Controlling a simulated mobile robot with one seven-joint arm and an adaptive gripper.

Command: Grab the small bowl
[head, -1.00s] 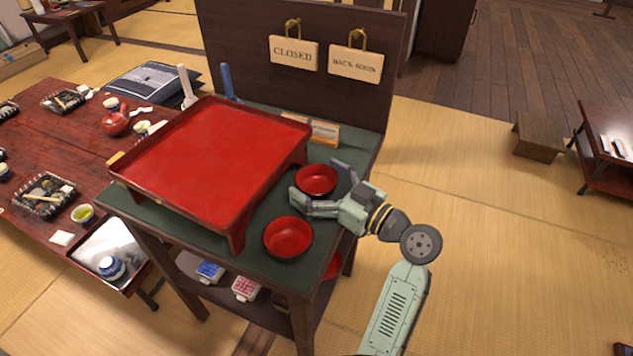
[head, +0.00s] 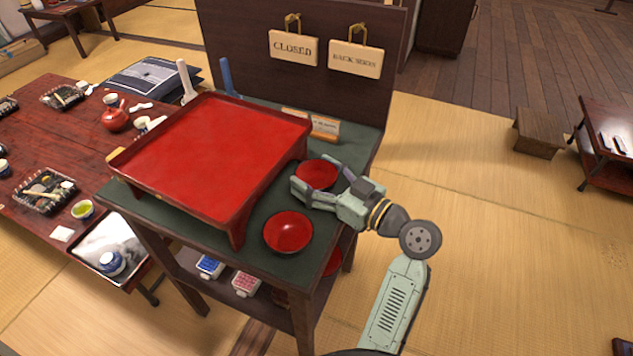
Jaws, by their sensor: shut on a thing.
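The small bowl (head: 317,174), red inside and dark outside, is on the green top of the stand, right of the raised red tray. My gripper (head: 316,181) reaches in from the right and is shut on this bowl, one finger on the near side and one on the far side. The fingers hide part of its rim and wall. I cannot tell whether its base still touches the green top. A second, slightly larger red bowl (head: 288,232) stands nearer on the same top, apart from the gripper.
The footed red tray (head: 212,155) stands close on the left. A dark upright board with hanging signs (head: 293,48) rises behind, with a small label plate (head: 325,126) at its foot. The stand's lower shelf holds small boxes (head: 246,284). Open tatami floor lies to the right.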

